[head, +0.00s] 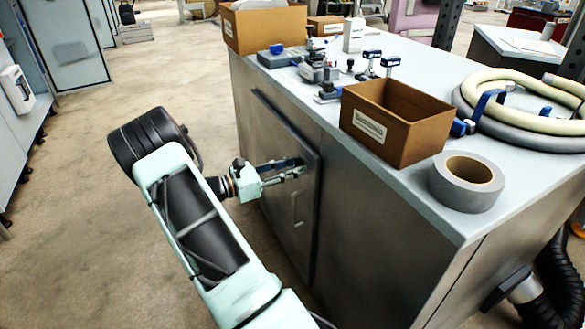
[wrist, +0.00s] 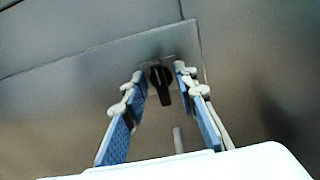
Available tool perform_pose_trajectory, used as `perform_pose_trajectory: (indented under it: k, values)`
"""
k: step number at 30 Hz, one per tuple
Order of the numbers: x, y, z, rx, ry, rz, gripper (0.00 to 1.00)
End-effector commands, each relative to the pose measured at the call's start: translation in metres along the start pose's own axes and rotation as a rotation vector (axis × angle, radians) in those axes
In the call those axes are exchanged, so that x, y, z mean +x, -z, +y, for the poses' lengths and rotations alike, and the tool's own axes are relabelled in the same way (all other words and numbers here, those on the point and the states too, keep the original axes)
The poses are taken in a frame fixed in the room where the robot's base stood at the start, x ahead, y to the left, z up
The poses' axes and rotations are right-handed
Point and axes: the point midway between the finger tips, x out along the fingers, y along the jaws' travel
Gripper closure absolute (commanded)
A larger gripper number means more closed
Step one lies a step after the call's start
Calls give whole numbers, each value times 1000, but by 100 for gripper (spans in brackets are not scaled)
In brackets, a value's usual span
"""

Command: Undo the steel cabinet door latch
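The steel cabinet door (head: 291,190) is on the front of the cabinet and looks closed in the head view. In the wrist view the black latch knob (wrist: 161,78) sits on a plate at the door's upper corner, its handle pointing down. My gripper (head: 300,168) is at the upper part of the door. In the wrist view my gripper (wrist: 161,74) is open, with one blue-padded finger on each side of the knob. I cannot tell whether the fingers touch it. The latch is hidden behind my gripper in the head view.
A door handle (head: 295,208) lies below my gripper. On the cabinet top (head: 400,190) stand a cardboard box (head: 420,133), a grey tape roll (head: 466,182), a coiled hose (head: 483,95) and several small clamps. The floor left of the cabinet is clear.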

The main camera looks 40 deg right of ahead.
Motion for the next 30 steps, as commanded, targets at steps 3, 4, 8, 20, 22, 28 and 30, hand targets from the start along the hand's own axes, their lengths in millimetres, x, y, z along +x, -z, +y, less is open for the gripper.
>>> perform_pose_trajectory:
  k: [3,4,8,20,22,28,30]
  values:
    - [0,0,0,0,0,0,75]
    - [0,0,0,0,0,0,79]
    - [0,0,0,0,0,0,93]
    - [0,0,0,13,0,-1,100]
    - [0,0,0,29,0,-1,100]
    - [0,0,-1,125,0,-2,100]
    - [0,1,-1,176,-1,-2,100]
